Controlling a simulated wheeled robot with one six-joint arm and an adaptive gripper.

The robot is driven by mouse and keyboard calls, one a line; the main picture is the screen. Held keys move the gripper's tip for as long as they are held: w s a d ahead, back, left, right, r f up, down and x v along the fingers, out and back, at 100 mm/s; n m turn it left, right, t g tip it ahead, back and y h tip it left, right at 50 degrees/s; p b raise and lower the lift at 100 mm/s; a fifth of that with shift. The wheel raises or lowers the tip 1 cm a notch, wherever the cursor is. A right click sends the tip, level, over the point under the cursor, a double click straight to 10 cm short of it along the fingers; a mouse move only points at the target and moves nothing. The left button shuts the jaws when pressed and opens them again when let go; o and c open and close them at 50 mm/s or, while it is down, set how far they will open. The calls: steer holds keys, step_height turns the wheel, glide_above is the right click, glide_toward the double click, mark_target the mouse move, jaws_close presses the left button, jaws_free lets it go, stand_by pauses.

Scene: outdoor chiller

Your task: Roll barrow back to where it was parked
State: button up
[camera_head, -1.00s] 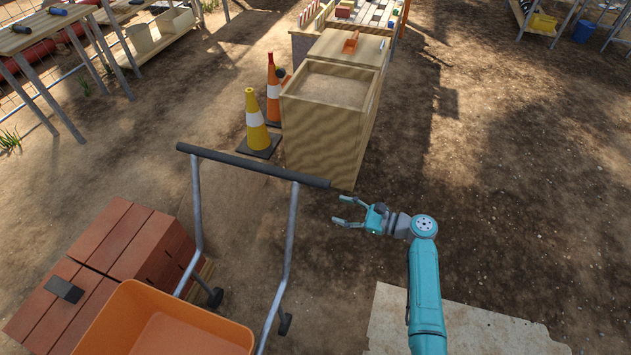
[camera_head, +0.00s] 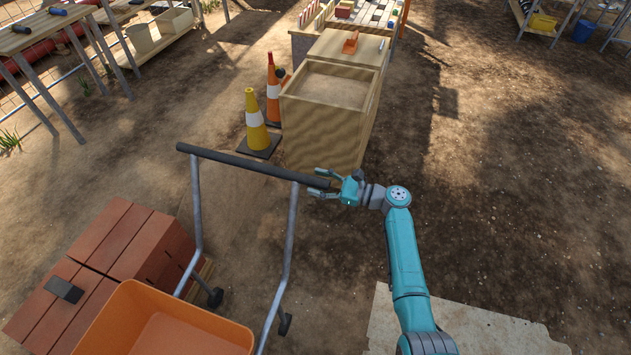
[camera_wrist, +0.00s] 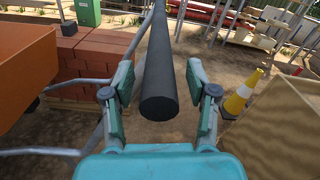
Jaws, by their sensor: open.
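The barrow has an orange tray (camera_head: 170,325) at the bottom left of the head view, grey tube legs and a dark handle bar (camera_head: 250,166) across its top. My gripper (camera_head: 322,184) is at the right end of that bar. In the wrist view the bar (camera_wrist: 160,75) runs between the two open fingers (camera_wrist: 160,95), with a gap on each side. Its round end faces the camera. The orange tray (camera_wrist: 28,65) also shows at the left of the wrist view. The wheels are only partly visible.
A stack of red bricks (camera_head: 120,240) stands beside the barrow on the left. A wooden box (camera_head: 322,130) and two traffic cones (camera_head: 257,125) stand just beyond the handle. A pale flat sheet (camera_head: 480,325) lies at the lower right. The dirt ground on the right is open.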

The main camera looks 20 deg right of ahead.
steer(key=shift+w+a, duration=0.35)
steer(key=shift+a, duration=0.15)
jaws_close()
